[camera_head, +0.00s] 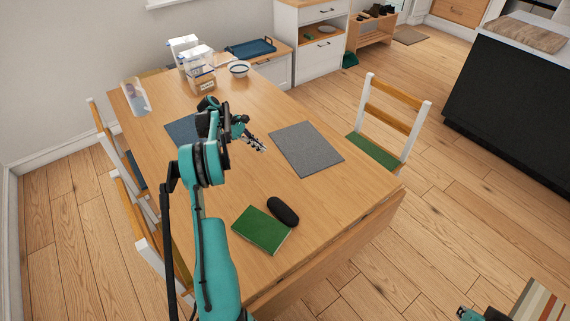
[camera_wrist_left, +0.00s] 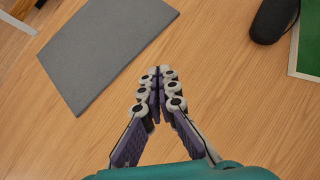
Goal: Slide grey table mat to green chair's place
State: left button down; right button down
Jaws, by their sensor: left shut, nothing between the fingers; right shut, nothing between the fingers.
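The grey table mat (camera_head: 306,148) lies flat on the wooden table, toward its right side. The green chair (camera_head: 378,150), with a green seat and white and wood frame, stands at the table's right edge, near the mat. My left gripper (camera_head: 262,149) is shut and empty, above the table just left of the mat. In the left wrist view the gripper (camera_wrist_left: 160,72) points at bare wood, with the mat (camera_wrist_left: 105,45) at upper left, apart from the fingers. My right gripper (camera_head: 466,314) shows only in part at the bottom right, away from the table.
A green book (camera_head: 260,231) and a black case (camera_head: 283,210) lie nearer on the table. A blue mat (camera_head: 183,130) lies left of my arm. Containers (camera_head: 198,65) and a bowl (camera_head: 239,69) stand at the far end. Chairs (camera_head: 130,200) line the left side.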

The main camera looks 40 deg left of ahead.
aim_at(298, 167)
pick_arm(q)
jog(key=shift+s+a+f, duration=0.15)
jog(key=shift+a+f, duration=0.05)
jog(key=shift+f, duration=0.6)
jog(key=b+x, duration=0.3)
jog(key=x, duration=0.6)
jog(key=shift+d+f+b, duration=0.25)
jog(key=shift+b, duration=0.05)
jog(key=w+d, duration=0.1)
jog(key=w+d+b, duration=0.1)
jog(key=d, duration=0.1)
jog(key=shift+r, duration=0.1)
jog(key=shift+w+d+r, duration=0.1)
jog(key=shift+d, duration=0.1)
jog(key=shift+d, duration=0.1)
jog(key=w+d, duration=0.1)
jog(key=d, duration=0.1)
jog(key=shift+w+d, duration=0.4)
jog(key=shift+a, duration=0.1)
jog(key=shift+s, duration=0.1)
